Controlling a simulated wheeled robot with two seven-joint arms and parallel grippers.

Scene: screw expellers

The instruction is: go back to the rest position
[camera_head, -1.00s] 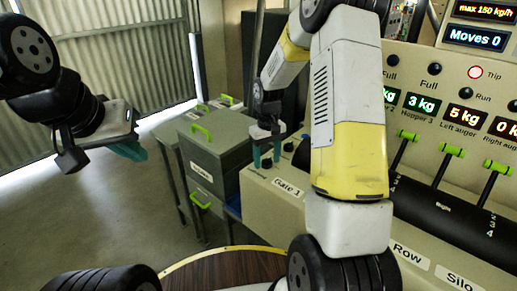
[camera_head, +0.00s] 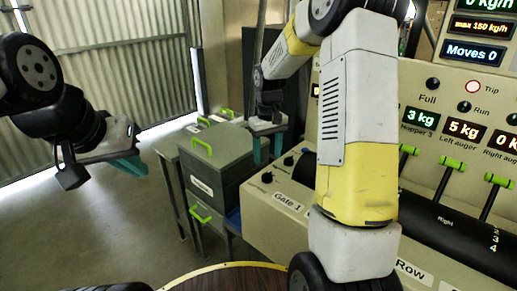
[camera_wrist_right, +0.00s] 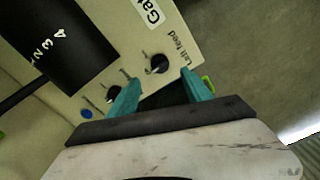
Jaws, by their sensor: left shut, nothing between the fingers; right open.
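My left gripper (camera_head: 133,164) is at the left of the head view, shut and empty, over open floor. My right arm crosses the middle of the head view, and its gripper (camera_head: 268,151) points down near the left end of the console (camera_head: 285,208). The right gripper is open with nothing between its teal fingers; they also show in the right wrist view (camera_wrist_right: 160,95). There the console's "Left feed" knob (camera_wrist_right: 157,64) and another dark knob (camera_wrist_right: 112,94) appear beyond the fingers, with no visible grip on either. Part of the console is hidden behind my right arm.
Grey bins with green handles (camera_head: 216,160) stand left of the console. Green-topped levers (camera_head: 452,163) and lit displays (camera_head: 465,130) are on the console at the right. A round brown table top (camera_head: 230,279) is at the bottom. The floor at left is clear.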

